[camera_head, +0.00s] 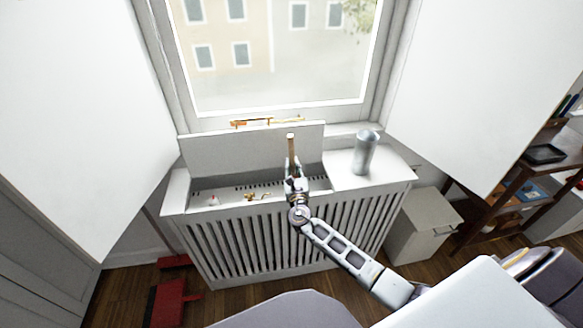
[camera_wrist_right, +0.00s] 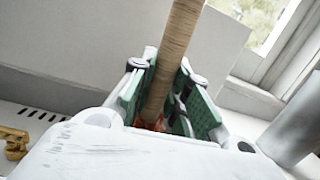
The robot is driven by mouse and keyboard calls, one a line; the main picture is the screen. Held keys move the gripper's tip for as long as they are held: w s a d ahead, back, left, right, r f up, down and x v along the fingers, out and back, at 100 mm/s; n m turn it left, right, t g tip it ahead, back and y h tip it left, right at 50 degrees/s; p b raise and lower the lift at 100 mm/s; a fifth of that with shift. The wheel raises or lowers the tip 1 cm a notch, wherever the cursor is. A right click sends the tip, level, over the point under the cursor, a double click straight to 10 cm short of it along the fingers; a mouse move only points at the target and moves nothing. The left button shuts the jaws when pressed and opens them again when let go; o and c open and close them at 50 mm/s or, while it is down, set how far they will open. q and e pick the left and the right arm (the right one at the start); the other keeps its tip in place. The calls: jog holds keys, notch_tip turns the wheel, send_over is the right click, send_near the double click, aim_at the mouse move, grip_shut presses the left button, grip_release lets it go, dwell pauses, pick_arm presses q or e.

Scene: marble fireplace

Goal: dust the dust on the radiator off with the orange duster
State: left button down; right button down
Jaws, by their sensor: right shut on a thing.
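The radiator sits inside a white slatted cover (camera_head: 240,244) under the window, and the cover's top is open on the left with its lid panel (camera_head: 230,157) raised against the sill. My right gripper (camera_head: 293,182) is over this open top, shut on the duster. The duster's tan handle (camera_head: 291,150) points up from the jaws; it also shows in the right wrist view (camera_wrist_right: 178,45) between the green pads. A little orange-red (camera_wrist_right: 152,123) shows below the pads; the rest of the duster is hidden. I cannot make out the dust. My left gripper is not in view.
A grey metal cylinder (camera_head: 365,153) stands on the cover's closed right part. Brass fittings (camera_head: 252,197) show inside the opening. Orange-brown items (camera_head: 250,122) lie on the windowsill. A white bin (camera_head: 424,224) and a dark shelf (camera_head: 500,200) are at right.

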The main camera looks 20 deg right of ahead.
jog(key=shift+d, duration=0.15)
jog(key=shift+s+d+f, duration=0.1)
jog(key=shift+s+d, duration=0.1)
jog(key=shift+d, duration=0.45)
jog(key=shift+s+d, duration=0.2)
jog(key=shift+d, duration=0.55)
jog(key=shift+s+d, duration=0.2)
jog(key=shift+d, duration=0.5)
jog(key=shift+s+d, duration=0.15)
jog(key=shift+d, duration=0.55)
jog(key=shift+s+d, duration=0.2)
jog(key=shift+d, duration=0.5)
jog(key=shift+s+d, duration=0.15)
jog(key=shift+d, duration=0.55)
